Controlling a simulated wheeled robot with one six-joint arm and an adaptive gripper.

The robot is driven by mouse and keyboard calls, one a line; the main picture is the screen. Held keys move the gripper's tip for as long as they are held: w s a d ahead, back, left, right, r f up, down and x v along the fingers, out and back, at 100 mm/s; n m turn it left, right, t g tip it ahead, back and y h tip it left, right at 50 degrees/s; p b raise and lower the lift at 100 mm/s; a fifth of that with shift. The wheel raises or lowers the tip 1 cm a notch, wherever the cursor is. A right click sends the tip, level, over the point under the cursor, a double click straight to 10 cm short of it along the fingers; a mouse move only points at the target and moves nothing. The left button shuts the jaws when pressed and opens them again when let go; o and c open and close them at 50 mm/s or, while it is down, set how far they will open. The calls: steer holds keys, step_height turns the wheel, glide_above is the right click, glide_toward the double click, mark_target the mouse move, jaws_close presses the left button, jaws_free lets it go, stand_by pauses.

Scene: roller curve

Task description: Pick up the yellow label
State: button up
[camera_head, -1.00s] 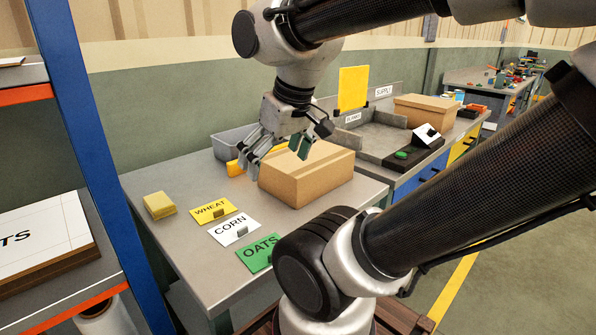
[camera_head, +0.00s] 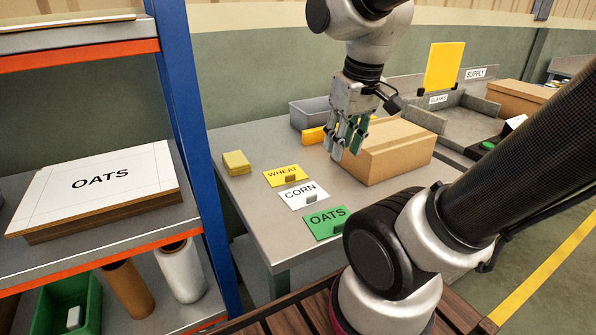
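The yellow label (camera_head: 283,173), a card marked WHEAT, lies on the grey table at the back of a row of three cards. A small dark tab stands on its front right part. My gripper (camera_head: 347,152) is above the table to the right of the yellow label and higher, in front of the left end of a cardboard box. Its fingers point down, with a narrow gap between them and nothing seen in it. They are apart from the label.
The white CORN card (camera_head: 303,194) and green OATS card (camera_head: 325,222) lie nearer. A yellow pad stack (camera_head: 237,163) is left of the label. The cardboard box (camera_head: 393,155) stands to the right, a grey bin (camera_head: 309,111) behind. A blue-posted shelf (camera_head: 188,130) is at left.

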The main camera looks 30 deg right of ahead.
steer(key=w+a+f+m+g, duration=0.1)
steer(key=w+a+f+g, duration=0.15)
steer(key=w, duration=0.25)
steer(key=m, duration=1.8)
glide_toward(286, 173)
steer(key=s, duration=0.1)
steer(key=s+a, duration=0.1)
steer(key=s, duration=0.1)
steer(key=s+a, duration=0.1)
steer(key=shift+s+a+r, duration=0.15)
steer(key=shift+s+r, duration=0.15)
steer(key=shift+r, duration=0.1)
steer(key=shift+f, duration=0.45)
step_height(286, 173, down, 7)
steer(key=shift+w+r, duration=0.1)
steer(key=shift+w, duration=0.05)
jaws_close()
